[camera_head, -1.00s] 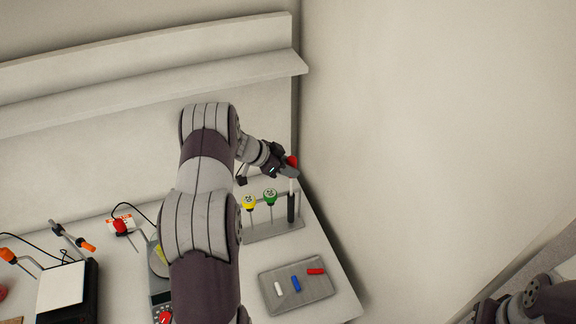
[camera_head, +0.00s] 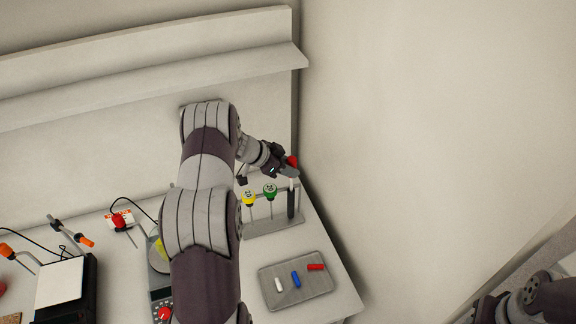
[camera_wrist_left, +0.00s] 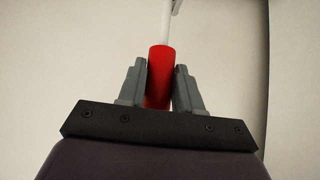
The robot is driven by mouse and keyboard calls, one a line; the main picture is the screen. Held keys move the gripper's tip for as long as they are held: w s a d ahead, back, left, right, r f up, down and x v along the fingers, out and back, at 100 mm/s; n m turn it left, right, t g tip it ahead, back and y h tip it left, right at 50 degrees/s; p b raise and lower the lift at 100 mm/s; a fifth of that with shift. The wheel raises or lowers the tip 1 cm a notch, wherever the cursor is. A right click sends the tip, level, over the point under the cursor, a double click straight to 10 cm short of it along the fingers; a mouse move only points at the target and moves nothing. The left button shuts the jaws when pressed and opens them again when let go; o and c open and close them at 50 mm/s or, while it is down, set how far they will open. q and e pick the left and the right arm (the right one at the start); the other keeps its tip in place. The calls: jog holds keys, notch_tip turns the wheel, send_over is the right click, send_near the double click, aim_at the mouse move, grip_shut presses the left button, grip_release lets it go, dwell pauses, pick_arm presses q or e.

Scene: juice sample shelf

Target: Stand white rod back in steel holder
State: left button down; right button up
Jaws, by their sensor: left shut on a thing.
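My left gripper (camera_head: 284,170) is shut on the red handle (camera_head: 292,161) of the white rod. In the left wrist view the red handle (camera_wrist_left: 158,75) sits between the two grey fingers, and the white rod (camera_wrist_left: 165,24) runs away from it. In the head view the white rod (camera_head: 291,183) points down from the gripper, above a dark upright tube (camera_head: 291,205) at the right end of the steel holder (camera_head: 272,228). I cannot tell whether its tip is inside the tube. My right gripper is out of view.
A yellow-topped tool (camera_head: 249,198) and a green-topped tool (camera_head: 270,190) stand in the holder, left of the tube. A grey tray (camera_head: 318,291) with white, blue and red pieces lies in front. A wall shelf (camera_head: 150,85) runs behind, and a wall rises at right.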

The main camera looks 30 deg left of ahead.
aim_at(291, 188)
pick_arm(q)
jog(key=shift+f, duration=0.3)
dwell(0.4)
jog(key=shift+f, duration=0.85)
dwell(0.4)
jog(key=c, duration=0.7)
grip_release()
